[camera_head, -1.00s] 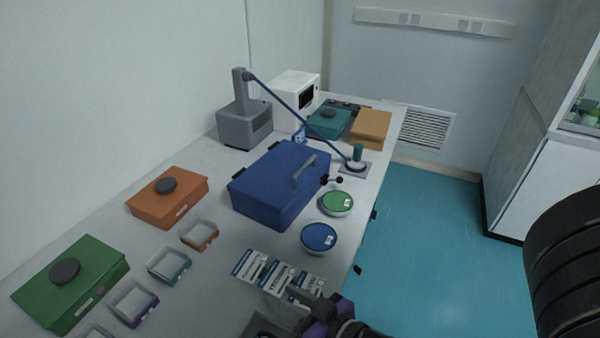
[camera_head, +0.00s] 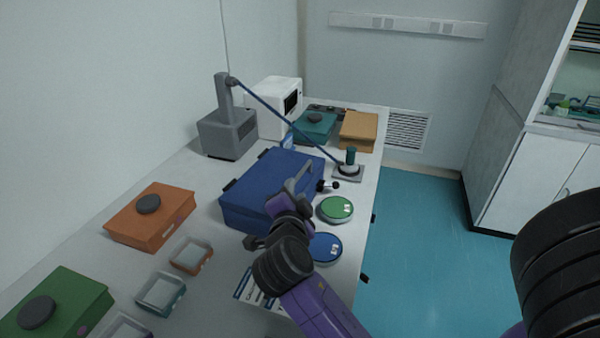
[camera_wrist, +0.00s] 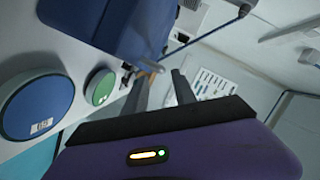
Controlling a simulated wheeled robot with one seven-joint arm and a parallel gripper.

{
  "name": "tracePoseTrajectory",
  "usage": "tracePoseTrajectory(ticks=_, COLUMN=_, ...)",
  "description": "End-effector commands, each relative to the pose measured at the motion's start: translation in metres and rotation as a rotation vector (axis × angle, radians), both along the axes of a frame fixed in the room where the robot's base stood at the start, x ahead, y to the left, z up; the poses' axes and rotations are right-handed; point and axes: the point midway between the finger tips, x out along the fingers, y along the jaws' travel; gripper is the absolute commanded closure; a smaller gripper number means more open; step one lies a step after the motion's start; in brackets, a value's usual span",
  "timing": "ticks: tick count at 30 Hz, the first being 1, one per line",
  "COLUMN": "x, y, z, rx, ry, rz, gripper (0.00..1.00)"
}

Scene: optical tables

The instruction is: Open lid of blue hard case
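The blue hard case (camera_head: 262,180) stands on the table in the head view with its lid down. Its grey handle (camera_head: 305,172) is on the top near the right side, partly hidden by my gripper. My gripper (camera_head: 297,186) is over the front right part of the case, close to the handle. In the wrist view the case (camera_wrist: 105,22) fills the upper left. The two dark fingers of my gripper (camera_wrist: 160,90) are apart there, with nothing clearly held between them. I cannot tell whether they touch the handle.
A green round container (camera_head: 335,208) and a blue one (camera_head: 326,247) stand right of the case near the table edge. A blue rod (camera_head: 285,118) slants behind the case from a grey stand (camera_head: 226,125). An orange box (camera_head: 150,215) is at the left.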

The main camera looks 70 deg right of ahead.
Motion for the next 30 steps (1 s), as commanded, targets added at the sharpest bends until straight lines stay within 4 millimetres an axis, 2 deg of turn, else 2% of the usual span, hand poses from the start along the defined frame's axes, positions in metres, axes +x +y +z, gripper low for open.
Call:
tracePoseTrajectory(ticks=8, x=0.0, y=-0.017, z=0.005, rx=0.023, ry=-0.058, rz=-0.07, gripper=0.67)
tracePoseTrajectory(ticks=21, x=0.017, y=-0.073, z=-0.008, rx=0.022, ry=-0.058, rz=-0.067, gripper=0.67)
tracePoseTrajectory(ticks=30, x=0.02, y=-0.08, z=-0.011, rx=0.023, ry=-0.058, rz=-0.064, gripper=0.67)
